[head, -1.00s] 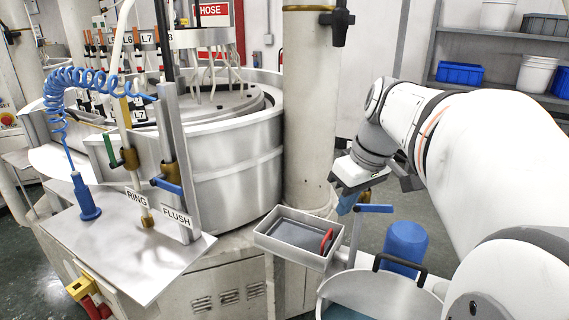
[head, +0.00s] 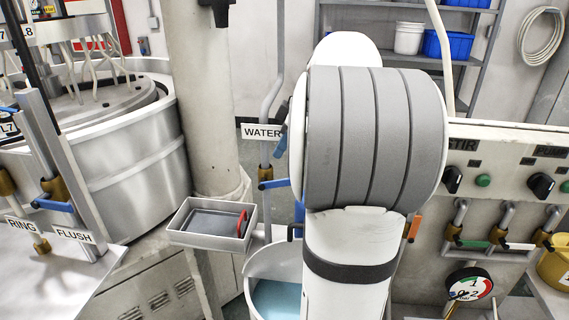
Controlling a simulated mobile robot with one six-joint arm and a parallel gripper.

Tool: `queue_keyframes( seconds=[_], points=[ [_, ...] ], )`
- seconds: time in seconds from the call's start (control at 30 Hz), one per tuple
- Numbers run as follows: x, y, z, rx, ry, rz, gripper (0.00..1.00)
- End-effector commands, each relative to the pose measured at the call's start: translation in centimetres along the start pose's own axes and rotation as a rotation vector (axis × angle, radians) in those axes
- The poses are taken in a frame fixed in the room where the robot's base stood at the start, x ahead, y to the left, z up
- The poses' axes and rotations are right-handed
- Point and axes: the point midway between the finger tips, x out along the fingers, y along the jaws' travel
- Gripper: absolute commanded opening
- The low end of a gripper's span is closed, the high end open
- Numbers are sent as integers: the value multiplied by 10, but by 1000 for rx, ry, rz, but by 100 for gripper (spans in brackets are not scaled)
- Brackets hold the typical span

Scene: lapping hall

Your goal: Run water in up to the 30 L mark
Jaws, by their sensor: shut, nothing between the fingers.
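A pipe (head: 266,105) with a WATER sign (head: 261,132) comes down left of my arm. A blue lever handle (head: 277,183) on it points roughly level to the right, its right end close to my arm. Below stands a round pale tub (head: 256,264) with light blue liquid (head: 276,302) in it; my arm covers its right part. No litre mark can be read. My gripper is mostly hidden behind my arm; only a blue sliver of what seems its fingertip (head: 281,144) shows, above the lever. I cannot tell whether it touches anything.
A grey tray (head: 192,240) with a red-handled item stands left of the tub. A large steel lapping machine (head: 135,150) and the RING and FLUSH valves are at left. A panel with knobs (head: 509,165), several coloured taps and a gauge (head: 469,285) is at right.

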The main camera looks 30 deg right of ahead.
Motion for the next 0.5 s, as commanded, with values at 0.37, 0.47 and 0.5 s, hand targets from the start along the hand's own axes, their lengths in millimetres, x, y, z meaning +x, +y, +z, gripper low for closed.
queue_keyframes(
  seconds=[0.37, 0.47, 0.5],
  points=[
    [43, 0, 25, 3, 0, -1, 0],
    [46, 0, 28, 2, 0, 0, 0],
    [46, 0, 28, 1, 0, 1, 0]
  ],
)
